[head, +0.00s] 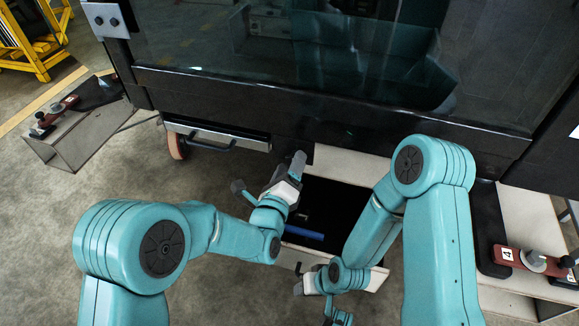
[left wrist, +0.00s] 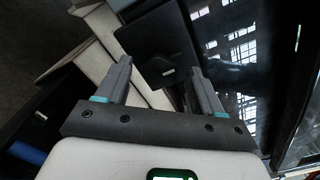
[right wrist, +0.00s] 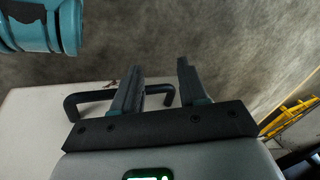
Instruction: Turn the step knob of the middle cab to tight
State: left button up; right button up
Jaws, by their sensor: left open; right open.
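A red plate (head: 518,260) marked 4 carries a grey, black-ended knob (head: 533,262) on the right-hand step. A similar red piece with a dark knob (head: 42,120) sits on the left-hand step. I cannot tell which knob belongs to the middle cab. My left gripper (head: 270,175) is open and empty above the open drawer's far left part; its jaws also show in the left wrist view (left wrist: 160,65). My right gripper (right wrist: 160,72) is open by the black drawer handle (right wrist: 75,103); whether it touches the handle is unclear. Both knobs are away from the jaws.
The pale drawer (head: 345,165) stands out below the dark cab body (head: 330,98) and holds a blue object (head: 304,233). A closed drawer with a handle (head: 200,138) and an orange wheel (head: 177,146) lie to its left. A yellow rack (head: 40,60) stands far left.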

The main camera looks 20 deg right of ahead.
pick_arm(q)
jog(key=p+v, duration=0.3)
jog(key=v, duration=1.3)
pick_arm(e)
jog(key=shift+g, duration=0.5)
jog(key=r, duration=0.1)
jog(key=s+r, duration=0.2)
jog(key=shift+s+a+r, duration=0.1)
jog(key=shift+s+a, duration=0.1)
jog(key=shift+a, duration=0.05)
pick_arm(q)
jog(key=shift+s+a, duration=0.1)
